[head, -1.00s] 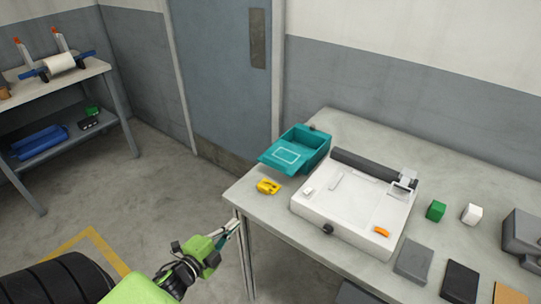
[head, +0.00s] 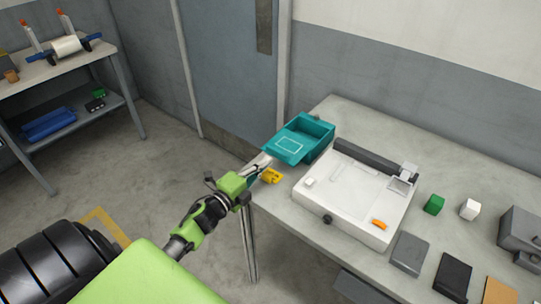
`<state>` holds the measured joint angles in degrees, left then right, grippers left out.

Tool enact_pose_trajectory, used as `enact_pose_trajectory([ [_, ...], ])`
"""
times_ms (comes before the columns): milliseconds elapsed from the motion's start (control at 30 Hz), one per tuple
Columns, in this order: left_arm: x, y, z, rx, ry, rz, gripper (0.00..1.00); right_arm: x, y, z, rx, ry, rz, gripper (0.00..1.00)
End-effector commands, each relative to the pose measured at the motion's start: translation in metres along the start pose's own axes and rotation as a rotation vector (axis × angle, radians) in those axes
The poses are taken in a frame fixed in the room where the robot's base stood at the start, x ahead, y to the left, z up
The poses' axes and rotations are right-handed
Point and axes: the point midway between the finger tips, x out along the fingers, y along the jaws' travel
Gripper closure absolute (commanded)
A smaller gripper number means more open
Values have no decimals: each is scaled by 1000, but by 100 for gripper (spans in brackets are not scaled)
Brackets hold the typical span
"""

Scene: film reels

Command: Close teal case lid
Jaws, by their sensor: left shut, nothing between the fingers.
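The teal case (head: 318,128) stands open at the far left corner of the table. Its lid (head: 287,147), with a pale rectangle outline on it, hangs toward the front left, past the table's left edge. My left gripper (head: 266,162) is shut and empty. In the picture its fingertips are just below the lid's lower left edge; I cannot tell whether they touch it. My right gripper is not in view.
A yellow object (head: 272,176) lies by the left gripper, partly hidden. A white machine with a black roller (head: 348,190) stands right of the case. Green (head: 433,204) and white (head: 469,209) blocks are farther right. A shelf unit (head: 62,57) is at the far left.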

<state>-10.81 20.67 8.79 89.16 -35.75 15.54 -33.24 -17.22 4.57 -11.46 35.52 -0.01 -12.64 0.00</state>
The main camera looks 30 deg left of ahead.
Motion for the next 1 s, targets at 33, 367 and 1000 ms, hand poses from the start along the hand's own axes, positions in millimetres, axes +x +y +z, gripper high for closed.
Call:
enact_pose_trajectory([
  [33,8,-3,0,-2,-1,-1,100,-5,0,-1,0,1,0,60],
  [367,31,0,0,-1,0,0,100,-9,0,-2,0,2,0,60],
  [1000,84,4,0,1,2,-3,100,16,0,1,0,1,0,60],
])
